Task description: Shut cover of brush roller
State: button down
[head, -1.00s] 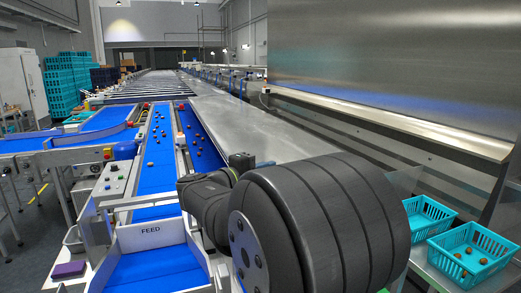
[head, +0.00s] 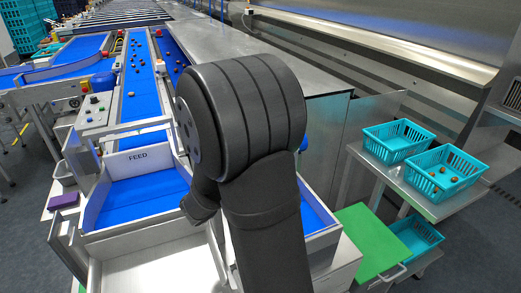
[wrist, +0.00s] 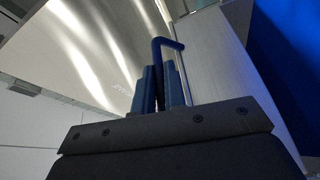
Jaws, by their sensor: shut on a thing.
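In the wrist view my gripper (wrist: 158,88) is shut on a blue bar handle (wrist: 168,42), which rises between the two fingers and bends over at the top. A shiny steel sheet (wrist: 85,45) lies behind the handle; it may be the roller cover, but I cannot tell how far open it is. In the head view my dark arm fills the middle and hides my gripper, the handle and the brush roller. A small blue part shows just right of my arm (head: 304,144); I cannot tell what it is.
The feed bin (head: 138,188) and blue belts (head: 140,90) with dates lie left of my arm. Teal baskets (head: 397,150) stand on a steel side table (head: 408,185) at right, above a green panel (head: 368,240). A long steel top (head: 250,50) runs behind.

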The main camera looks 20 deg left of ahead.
jog(key=shift+s+f, duration=0.1)
jog(key=shift+f, duration=0.7)
jog(key=shift+d, duration=0.1)
jog(key=c, duration=1.5)
grip_release()
jog(key=shift+r, duration=0.1)
jog(key=v, duration=1.7)
jog(key=shift+s+a, duration=0.1)
jog(key=shift+a, duration=0.15)
jog(key=x, duration=1.7)
jog(key=shift+d+r, duration=0.1)
jog(key=shift+d, duration=0.05)
